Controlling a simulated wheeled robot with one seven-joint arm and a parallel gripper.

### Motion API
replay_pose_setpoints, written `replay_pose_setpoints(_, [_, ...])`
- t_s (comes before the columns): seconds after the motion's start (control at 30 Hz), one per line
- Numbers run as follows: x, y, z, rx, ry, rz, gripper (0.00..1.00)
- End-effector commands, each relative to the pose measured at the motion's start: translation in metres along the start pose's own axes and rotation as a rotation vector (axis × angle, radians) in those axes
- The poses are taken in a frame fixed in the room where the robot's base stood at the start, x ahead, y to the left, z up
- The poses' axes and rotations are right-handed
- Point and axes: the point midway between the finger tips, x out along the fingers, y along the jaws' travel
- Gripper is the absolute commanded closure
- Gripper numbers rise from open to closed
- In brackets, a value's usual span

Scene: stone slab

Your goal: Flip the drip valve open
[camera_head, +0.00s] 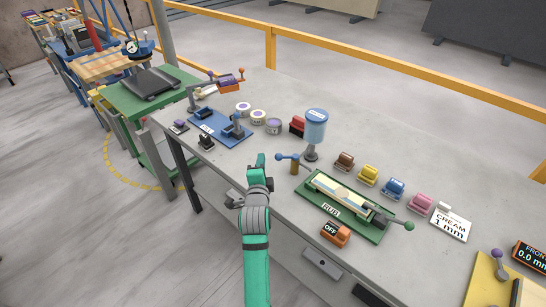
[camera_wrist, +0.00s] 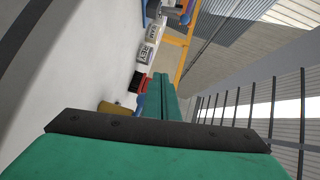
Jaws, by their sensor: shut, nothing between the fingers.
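A blue canister (camera_head: 316,128) on a grey stand is at the middle of the bench. A brass post (camera_head: 295,168) with a blue lever (camera_head: 287,157) stands just in front of it. The lever lies roughly level, its round knob toward the left; I take it for the drip valve. My green gripper (camera_head: 261,160) is shut and empty, a little left of the knob and apart from it in the picture. In the wrist view my gripper (camera_wrist: 165,95) covers the middle, with part of the brass post (camera_wrist: 112,107) showing to its left. The lever is mostly hidden there.
Several coloured blocks line the back. A blue fixture (camera_head: 218,128) is left.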

Motion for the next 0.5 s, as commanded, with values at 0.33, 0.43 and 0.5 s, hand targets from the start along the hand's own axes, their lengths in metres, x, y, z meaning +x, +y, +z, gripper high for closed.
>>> replay_pose_setpoints(0.33, [-0.035, -0.006, 0.029, 0.002, 0.018, 0.005, 1.0])
replay_pose_setpoints(0.43, [-0.04, -0.007, 0.034, 0.003, 0.021, 0.005, 1.0])
replay_pose_setpoints(0.5, [-0.042, -0.007, 0.036, 0.003, 0.021, 0.006, 1.0])
